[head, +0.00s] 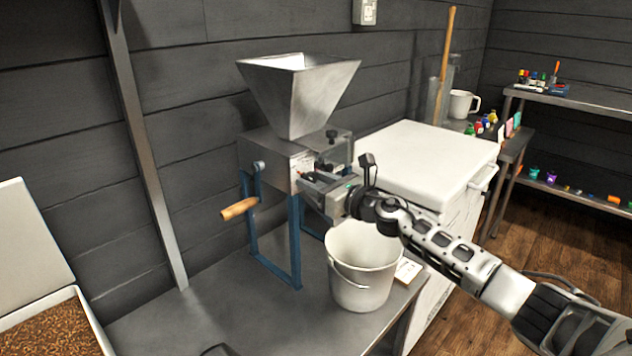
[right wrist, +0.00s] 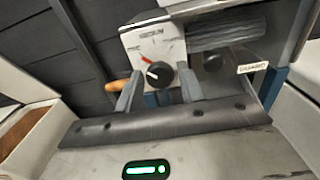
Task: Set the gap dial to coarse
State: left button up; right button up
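The gap dial (right wrist: 160,74) is a round black knob with a white line on a pale plate (right wrist: 150,44) at the front of the grain mill (head: 285,160). In the right wrist view a red mark sits at the knob's upper left, and a word like "MEDIUM" stands at the plate's top. The other lettering is too small or hidden. My right gripper (right wrist: 158,88) is open, with one finger to each side of the knob; I cannot tell whether they touch it. In the head view the right gripper (head: 316,192) hides the dial.
A white bucket (head: 362,292) stands on the metal table (head: 235,310) below my right gripper. The mill has a steel hopper (head: 300,92) and a wooden crank handle (head: 239,209). A grain box (head: 30,255) is at the left, a white chest (head: 425,165) behind right.

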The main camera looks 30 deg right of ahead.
jog(key=c, duration=0.5)
